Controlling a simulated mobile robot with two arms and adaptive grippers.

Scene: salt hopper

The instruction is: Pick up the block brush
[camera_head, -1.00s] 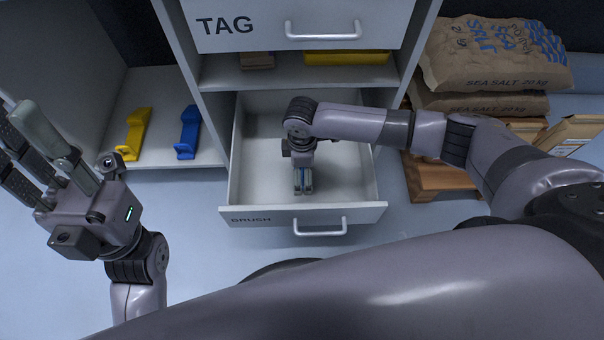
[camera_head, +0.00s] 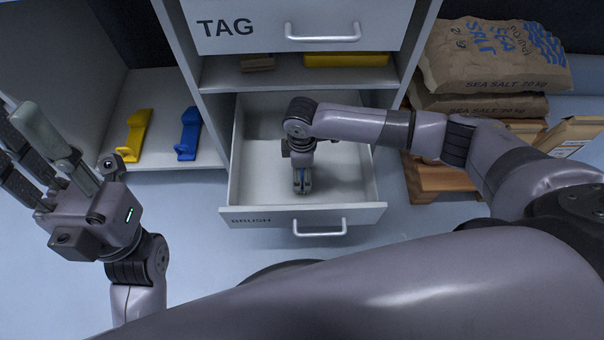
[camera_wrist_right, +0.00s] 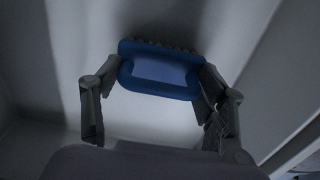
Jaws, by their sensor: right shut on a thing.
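The block brush (camera_wrist_right: 160,91) is blue with dark bristles along its far edge in the right wrist view. My right gripper (camera_head: 302,187) reaches down into the open drawer marked BRUSH (camera_head: 352,196). Its two fingers press on the left and right ends of the brush, so it is shut on it. In the head view the gripper hides most of the brush, and I cannot tell whether the brush touches the drawer floor. My left gripper (camera_head: 32,150) is at the left, in front of the cabinet, with its fingers apart and empty.
A closed drawer marked TAG (camera_head: 260,27) is above. A shelf below it holds a yellow item (camera_head: 346,60) and a brown block (camera_head: 257,63). Yellow (camera_head: 134,135) and blue (camera_head: 188,133) tools stand on the left shelf. Salt sacks (camera_head: 493,55) are stacked at right.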

